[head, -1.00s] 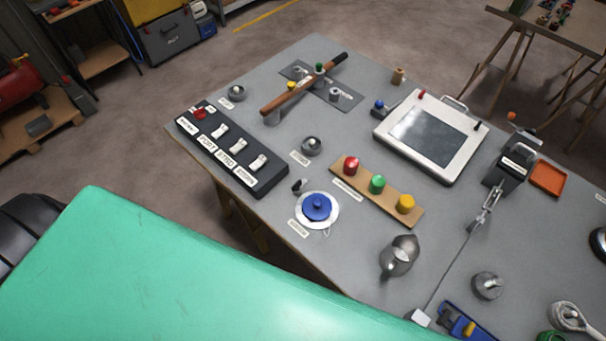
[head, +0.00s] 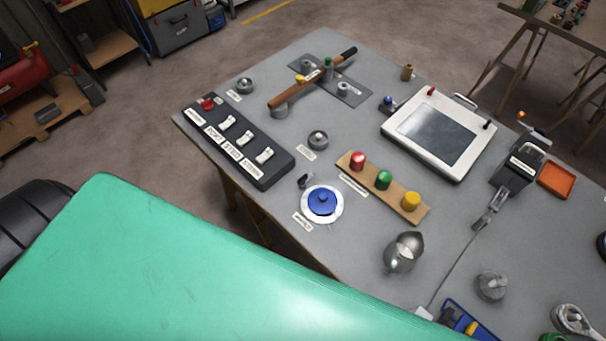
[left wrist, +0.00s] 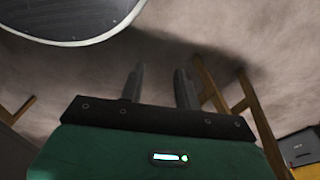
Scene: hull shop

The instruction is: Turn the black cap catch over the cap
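The blue cap (head: 322,201) sits on a round white plate (head: 308,214) near the left front edge of the grey workbench. The small black cap catch (head: 305,181) stands at the plate's upper left rim, beside the cap and not over it. Neither gripper is in the head view. In the left wrist view my left gripper (left wrist: 160,88) has its two fingers apart with nothing between them. It is over the floor, away from the cap and catch. My right gripper is not seen.
A black switch panel (head: 240,145) lies left of the cap. A wooden strip (head: 397,200) with red, green and yellow buttons lies to its right. A metal jug-like vessel (head: 404,252) stands at lower right. Wooden legs (left wrist: 255,110) show near my left gripper.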

